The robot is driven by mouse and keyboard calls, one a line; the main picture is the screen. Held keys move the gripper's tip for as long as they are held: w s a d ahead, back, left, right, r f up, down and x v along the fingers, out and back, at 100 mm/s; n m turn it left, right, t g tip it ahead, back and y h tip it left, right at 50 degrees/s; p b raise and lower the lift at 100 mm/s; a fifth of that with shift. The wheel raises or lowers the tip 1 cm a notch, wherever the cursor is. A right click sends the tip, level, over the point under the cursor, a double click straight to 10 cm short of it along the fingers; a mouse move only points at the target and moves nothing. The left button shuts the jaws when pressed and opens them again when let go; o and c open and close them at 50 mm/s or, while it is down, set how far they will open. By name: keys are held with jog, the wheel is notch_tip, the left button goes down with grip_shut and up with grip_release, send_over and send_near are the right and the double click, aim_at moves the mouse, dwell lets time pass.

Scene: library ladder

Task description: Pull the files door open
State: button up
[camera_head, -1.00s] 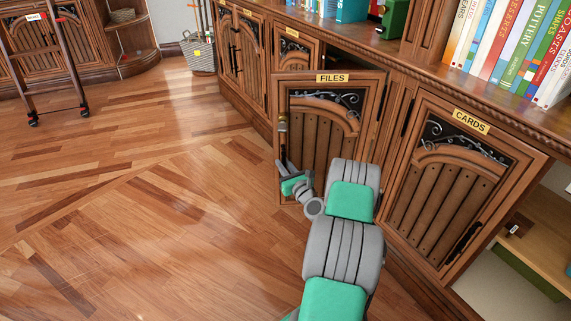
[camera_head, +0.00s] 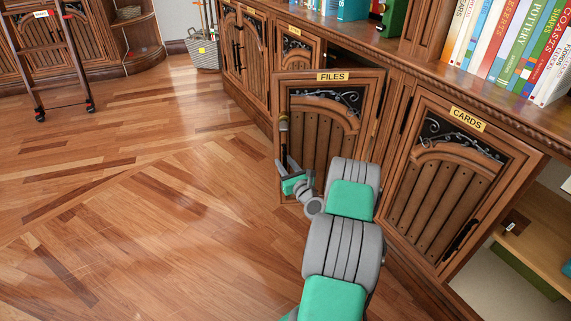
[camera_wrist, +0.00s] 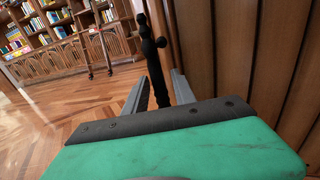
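The files door (camera_head: 322,135) is a carved brown wooden door with a yellow FILES label. It stands ajar, swung out from the cabinet, with a dark gap showing above its top edge. Its upright dark handle (camera_head: 283,128) is on the door's left side. My gripper (camera_head: 288,165) is at the lower part of this handle. In the wrist view the handle (camera_wrist: 153,58) runs down between the two fingers of my gripper (camera_wrist: 162,90), which look closed around it. Finger contact is partly hidden. The door's planks (camera_wrist: 235,50) fill the right side there.
A ladder (camera_head: 55,60) and a basket (camera_head: 203,52) stand at the back left. The wooden floor (camera_head: 130,190) left of the door is clear.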

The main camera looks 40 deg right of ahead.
jog(key=shift+o, duration=0.4)
jog(key=shift+a, duration=0.1)
jog(key=p+v, duration=0.2)
jog(key=v, duration=0.5)
jog(key=shift+s, duration=0.4)
